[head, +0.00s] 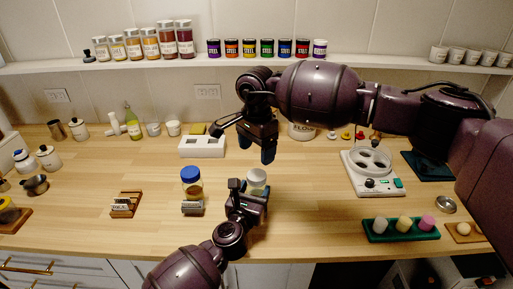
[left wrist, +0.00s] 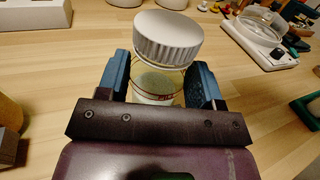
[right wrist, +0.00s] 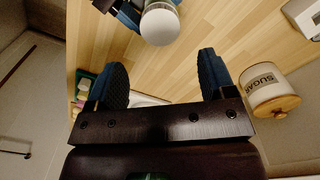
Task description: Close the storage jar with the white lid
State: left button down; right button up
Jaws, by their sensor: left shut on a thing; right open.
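A clear storage jar (left wrist: 158,84) stands between the blue finger pads of my left gripper (head: 248,196), which is shut on it. The white ribbed lid (left wrist: 168,37) sits on the jar's mouth; I cannot tell whether it is screwed tight. In the head view the white lid (head: 257,175) shows just behind the left gripper. My right gripper (head: 262,150) is open and empty, above and behind the jar. In the right wrist view the lid (right wrist: 159,24) lies beyond the open fingers, apart from them.
A blue-lidded jar (head: 191,178) stands left of the held jar. A white block with slots (head: 203,147) is behind it. A white appliance (head: 372,172) and a green tray (head: 400,230) are at the right. A sugar canister (right wrist: 268,88) shows in the right wrist view.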

aim_at(257, 174)
jog(key=shift+n, duration=0.4)
jog(key=shift+f, duration=0.15)
jog(key=shift+f, duration=3.9)
